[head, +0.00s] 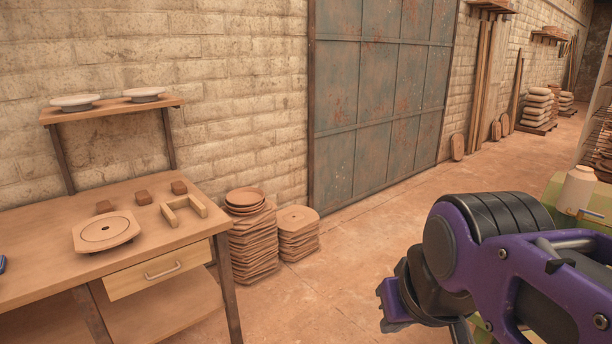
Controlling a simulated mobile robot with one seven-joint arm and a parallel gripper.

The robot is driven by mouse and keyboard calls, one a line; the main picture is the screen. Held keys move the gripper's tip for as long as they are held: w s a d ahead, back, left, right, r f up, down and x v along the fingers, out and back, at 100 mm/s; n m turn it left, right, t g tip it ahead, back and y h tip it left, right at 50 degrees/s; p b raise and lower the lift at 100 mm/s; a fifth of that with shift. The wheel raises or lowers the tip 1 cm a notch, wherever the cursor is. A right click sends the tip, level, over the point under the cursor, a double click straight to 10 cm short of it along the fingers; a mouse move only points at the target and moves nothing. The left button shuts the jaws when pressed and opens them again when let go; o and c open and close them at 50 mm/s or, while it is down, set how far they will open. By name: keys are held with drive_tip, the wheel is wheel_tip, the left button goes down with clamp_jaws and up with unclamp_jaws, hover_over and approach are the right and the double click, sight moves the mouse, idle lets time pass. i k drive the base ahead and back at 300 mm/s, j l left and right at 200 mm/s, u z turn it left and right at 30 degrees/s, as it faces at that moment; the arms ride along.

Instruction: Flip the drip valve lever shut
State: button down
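No drip valve lever can be made out for certain. At the right edge, a cream jug-like vessel (579,188) stands upright on a green surface (553,190). A small blue piece and a thin rod (590,213) show low at its front, too small to tell whether they are a valve lever. My purple and black arm fills the lower right, in front of part of the green surface. My gripper (393,302) seems to be the purple end at the arm's left, apart from the vessel. Its fingers are not clear, and no held thing shows.
A wooden workbench (60,280) at left has a drawer and carries a round-topped slab (107,231), small blocks and a U-shaped wooden piece (184,211). Stacked tiles (254,245) stand beside it. Open floor (300,300) lies between bench and arm.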

sight(580, 209)
drive_tip(key=i+u, duration=0.25)
drive_tip(key=i, duration=0.9)
drive_tip(key=i+z, duration=0.35)
drive_tip(key=i, duration=0.15)
drive_tip(key=i+z, duration=0.35)
drive_tip(key=i, duration=0.15)
drive_tip(key=i+z, duration=0.35)
drive_tip(key=i, duration=0.15)
drive_tip(key=i+j+z, duration=0.1)
drive_tip(key=i+z, duration=0.2)
drive_tip(key=i, duration=0.2)
drive_tip(key=i+z, duration=0.5)
drive_tip(key=i+j+z, duration=0.1)
drive_tip(key=i+z, duration=0.2)
drive_tip(key=z, duration=0.2)
drive_tip(key=i+z, duration=0.15)
drive_tip(key=z, duration=0.25)
drive_tip(key=i+z, duration=0.15)
drive_tip(key=z, duration=0.3)
drive_tip(key=i+j+z, duration=0.1)
drive_tip(key=z, duration=0.3)
drive_tip(key=i+j+z, duration=0.1)
drive_tip(key=i+z, duration=0.15)
drive_tip(key=z, duration=0.2)
drive_tip(key=i+j+z, duration=0.2)
drive_tip(key=z, duration=0.3)
drive_tip(key=i+j+z, duration=0.15)
drive_tip(key=z, duration=0.3)
drive_tip(key=j, duration=0.1)
